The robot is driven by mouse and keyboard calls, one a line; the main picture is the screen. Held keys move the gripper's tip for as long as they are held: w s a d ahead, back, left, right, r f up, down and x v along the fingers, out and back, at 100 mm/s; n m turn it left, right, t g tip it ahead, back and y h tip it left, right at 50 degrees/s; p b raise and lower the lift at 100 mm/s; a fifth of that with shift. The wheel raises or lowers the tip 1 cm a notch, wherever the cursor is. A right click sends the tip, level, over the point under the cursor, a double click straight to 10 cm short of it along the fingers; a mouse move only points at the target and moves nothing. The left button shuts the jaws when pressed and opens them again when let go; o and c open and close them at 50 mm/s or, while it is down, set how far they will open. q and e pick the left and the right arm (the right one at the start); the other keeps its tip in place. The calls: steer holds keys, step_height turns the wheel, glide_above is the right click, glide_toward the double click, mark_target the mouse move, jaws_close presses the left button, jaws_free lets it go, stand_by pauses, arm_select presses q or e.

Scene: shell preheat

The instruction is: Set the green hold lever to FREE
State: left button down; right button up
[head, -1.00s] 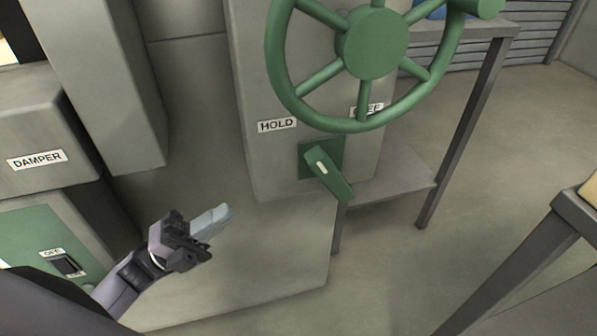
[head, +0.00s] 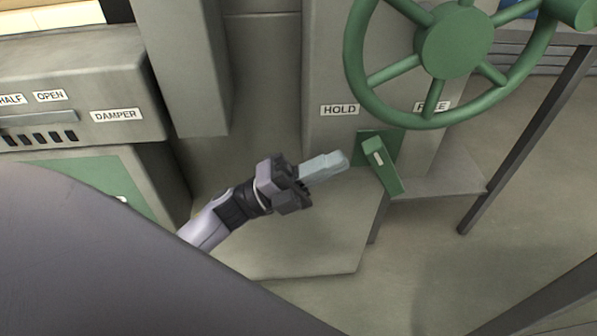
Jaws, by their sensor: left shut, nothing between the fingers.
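The green hold lever (head: 383,166) sits on a green plate (head: 366,146) low on the grey housing. Its handle slants down to the right, with a pale mark near its top. The HOLD label (head: 340,110) is above and left of it. The FREE label (head: 432,106) is above and right, partly covered by the wheel. My left gripper (head: 343,160) is shut and empty, its fingertips just left of the lever, seemingly a small gap away. My right gripper is not in view.
A large green handwheel (head: 452,42) hangs directly above the lever. A damper box (head: 150,84) stands at the left. A dark table leg (head: 520,150) rises at the right. Open floor (head: 450,270) lies at the lower right.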

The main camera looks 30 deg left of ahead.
mark_target(375, 136)
arm_select(q)
steer(key=shift+x, duration=1.4)
steer(key=r+y+p, duration=0.1)
steer(key=p, duration=0.4)
steer(key=r+g+y+p, duration=0.1)
steer(key=p, duration=0.3)
steer(key=shift+w+d+r+g+p, duration=0.15)
steer(key=shift+d+r+g+p, duration=0.1)
steer(key=shift+r+g+p, duration=0.1)
steer(key=y+p, duration=0.1)
steer(key=g+p, duration=0.1)
steer(key=p, duration=0.1)
steer(key=shift+w+d+r+y, duration=0.15)
steer(key=shift+d+r+y, duration=0.1)
steer(key=shift+y, duration=0.15)
steer(key=shift+w+d+r+p, duration=0.2)
steer(key=shift+d+p, duration=0.1)
steer(key=shift+p, duration=0.6)
steer(key=shift+w+d+r, duration=0.25)
steer(key=shift+w+d, duration=0.05)
steer(key=shift+d, duration=0.15)
